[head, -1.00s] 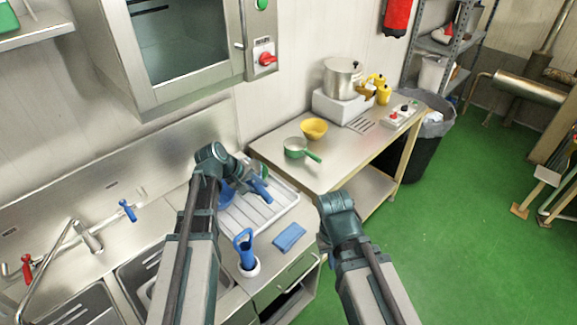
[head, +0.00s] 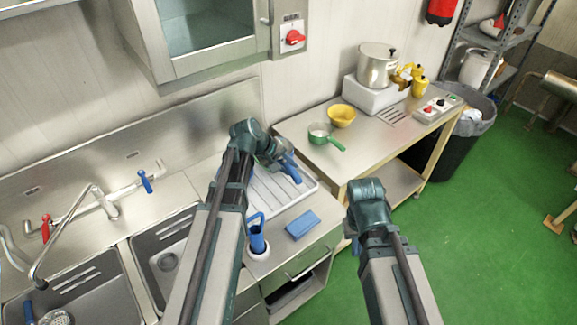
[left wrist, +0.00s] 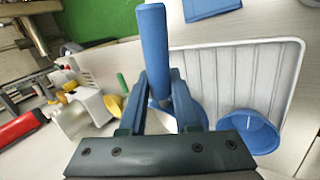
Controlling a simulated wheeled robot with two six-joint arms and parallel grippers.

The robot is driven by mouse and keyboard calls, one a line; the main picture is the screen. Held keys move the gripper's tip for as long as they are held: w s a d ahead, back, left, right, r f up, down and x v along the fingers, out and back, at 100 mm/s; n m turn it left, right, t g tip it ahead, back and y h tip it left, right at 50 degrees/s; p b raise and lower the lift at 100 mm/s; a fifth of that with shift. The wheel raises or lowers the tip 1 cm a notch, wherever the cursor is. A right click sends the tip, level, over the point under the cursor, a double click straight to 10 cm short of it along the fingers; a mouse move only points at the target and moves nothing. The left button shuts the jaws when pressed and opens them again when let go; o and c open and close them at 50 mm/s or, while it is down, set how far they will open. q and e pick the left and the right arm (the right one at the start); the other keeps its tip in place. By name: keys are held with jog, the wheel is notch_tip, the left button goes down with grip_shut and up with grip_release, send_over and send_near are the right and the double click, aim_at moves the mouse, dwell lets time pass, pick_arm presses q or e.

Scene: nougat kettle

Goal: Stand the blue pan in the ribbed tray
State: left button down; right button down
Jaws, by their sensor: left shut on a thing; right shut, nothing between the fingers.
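The blue pan's handle (left wrist: 152,45) is between the fingers of my left gripper (left wrist: 158,88), which is shut on it. In the head view my left gripper (head: 280,158) is over the far part of the white ribbed tray (head: 306,191), with the blue handle (head: 291,171) showing. The pan's body is mostly hidden behind the fingers, so I cannot tell if it touches the tray. The tray (left wrist: 292,75) also shows in the left wrist view, with a separate blue bowl (left wrist: 250,130) in it. My right gripper (head: 357,243) is shut and empty beyond the counter's right side; its fingers barely show.
A blue block (head: 302,224) and a blue-handled brush in a white holder (head: 257,245) stand in front of the tray. Sinks (head: 165,262) lie left. The side table holds a green pan (head: 321,134), a yellow bowl (head: 342,115) and a steel pot (head: 377,66).

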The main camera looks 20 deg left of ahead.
pick_arm(q)
jog(key=shift+f+b, duration=8.4)
jog(key=shift+f, duration=0.35)
jog(key=shift+f, duration=0.1)
jog(key=shift+s+d+f+b, duration=0.1)
jog(key=shift+s+f+b, duration=0.5)
jog(key=shift+b, duration=0.4)
jog(key=c, duration=0.9)
grip_release()
jog(key=shift+w+d+f, duration=0.1)
jog(key=shift+w+f, duration=0.05)
jog(key=shift+w, duration=0.05)
jog(key=shift+o, duration=1.8)
jog(key=shift+w, duration=0.1)
